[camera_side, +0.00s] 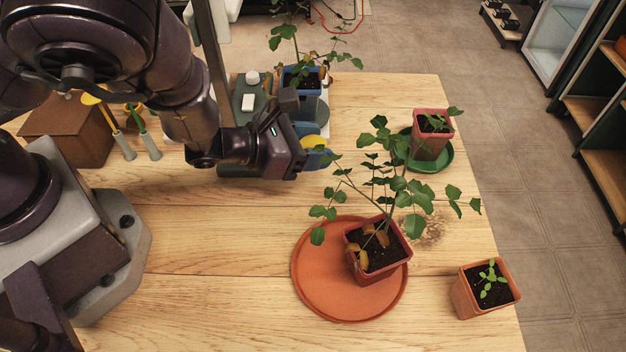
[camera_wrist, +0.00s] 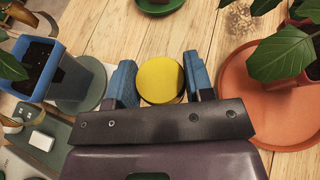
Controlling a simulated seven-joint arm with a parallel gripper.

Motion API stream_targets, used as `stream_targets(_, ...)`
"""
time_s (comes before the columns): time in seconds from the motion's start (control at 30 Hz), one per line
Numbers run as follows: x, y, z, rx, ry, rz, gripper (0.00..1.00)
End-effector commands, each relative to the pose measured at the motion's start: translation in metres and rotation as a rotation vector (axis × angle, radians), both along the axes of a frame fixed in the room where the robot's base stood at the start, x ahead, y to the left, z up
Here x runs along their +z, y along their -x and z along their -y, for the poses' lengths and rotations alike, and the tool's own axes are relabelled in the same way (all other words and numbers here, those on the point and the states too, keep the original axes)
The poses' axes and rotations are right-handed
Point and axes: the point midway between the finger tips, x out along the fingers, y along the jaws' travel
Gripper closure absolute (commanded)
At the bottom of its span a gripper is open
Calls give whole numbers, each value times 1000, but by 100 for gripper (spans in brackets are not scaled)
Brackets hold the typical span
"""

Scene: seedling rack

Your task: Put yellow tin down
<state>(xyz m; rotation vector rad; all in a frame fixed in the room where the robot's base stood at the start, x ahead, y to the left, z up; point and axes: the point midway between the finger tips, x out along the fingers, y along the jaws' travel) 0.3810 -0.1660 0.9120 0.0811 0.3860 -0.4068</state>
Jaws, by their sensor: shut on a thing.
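The yellow tin (camera_wrist: 160,80) is round, and its flat yellow top faces the wrist camera. My gripper (camera_wrist: 161,86) has its blue fingers on either side of the tin and is shut on it. In the side view the tin (camera_side: 313,141) shows as a yellow patch at my gripper (camera_side: 316,152), partly hidden by the fingers. The tin's underside is hidden, so I cannot tell whether it touches the table.
A terracotta saucer (camera_side: 318,285) with a leafy potted plant (camera_side: 378,262) stands in front. A seedling pot (camera_side: 485,300) is at front right. A small pot on a green saucer (camera_side: 440,165) is behind right. A blue pot (camera_side: 301,88) stands behind. Front-left wood is clear.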

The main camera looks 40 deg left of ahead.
Motion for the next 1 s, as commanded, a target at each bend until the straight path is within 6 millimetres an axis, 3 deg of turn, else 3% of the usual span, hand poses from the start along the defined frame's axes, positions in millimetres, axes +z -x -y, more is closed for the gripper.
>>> stream_targets(0.53,-70,-1,-4,20,-1,-1,76)
stream_targets(0.97,-77,-1,-4,19,-1,-1,76)
stream_targets(1.0,-77,-1,-4,20,0,0,45)
